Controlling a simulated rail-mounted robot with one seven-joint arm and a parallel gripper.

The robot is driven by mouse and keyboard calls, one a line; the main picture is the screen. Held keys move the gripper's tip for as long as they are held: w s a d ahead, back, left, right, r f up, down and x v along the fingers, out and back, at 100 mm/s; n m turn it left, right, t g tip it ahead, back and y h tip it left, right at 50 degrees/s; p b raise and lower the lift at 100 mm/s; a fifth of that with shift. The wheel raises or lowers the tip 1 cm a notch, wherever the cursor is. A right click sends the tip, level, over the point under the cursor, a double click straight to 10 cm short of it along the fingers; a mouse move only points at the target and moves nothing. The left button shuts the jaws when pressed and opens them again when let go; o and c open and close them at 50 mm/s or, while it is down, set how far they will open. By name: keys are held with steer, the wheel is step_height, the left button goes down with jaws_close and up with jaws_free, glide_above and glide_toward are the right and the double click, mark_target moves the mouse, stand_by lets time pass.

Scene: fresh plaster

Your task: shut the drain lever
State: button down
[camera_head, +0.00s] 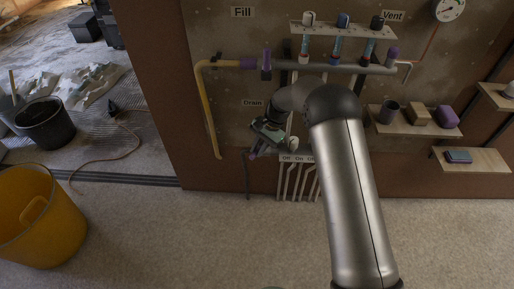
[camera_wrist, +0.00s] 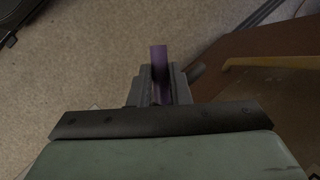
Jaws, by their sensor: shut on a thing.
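The purple drain lever (camera_head: 254,153) is below the "Drain" label (camera_head: 253,103) on the wall panel. In the wrist view the purple lever (camera_wrist: 158,60) sticks out between the fingers, its end past the tips. My gripper (camera_head: 262,142) is at the lever, with its fingers shut on it; they also show in the wrist view (camera_wrist: 160,84). The lever's pivot and the valve body are hidden behind my gripper and arm. I cannot tell the lever's exact angle.
The fill lever (camera_head: 266,65) and vent lever (camera_head: 391,57) are purple, on the pipe above. Shelves (camera_head: 472,160) with small blocks are to the right. A yellow bucket (camera_head: 38,222) and a black bucket (camera_head: 45,124) stand at the left. The carpet in front is clear.

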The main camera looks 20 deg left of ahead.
steer(key=c, duration=1.3)
jaws_free()
steer(key=shift+c, duration=0.2)
steer(key=shift+r, duration=0.1)
steer(key=shift+r, duration=0.2)
step_height(320, 180, up, 3)
steer(key=shift+f, duration=0.1)
steer(key=s+d+r, duration=0.6)
steer(key=s+r, duration=0.3)
steer(key=s, duration=0.3)
steer(key=shift+s+d+r, duration=0.15)
steer(key=shift+d+r, duration=0.2)
steer(key=shift+d, duration=0.05)
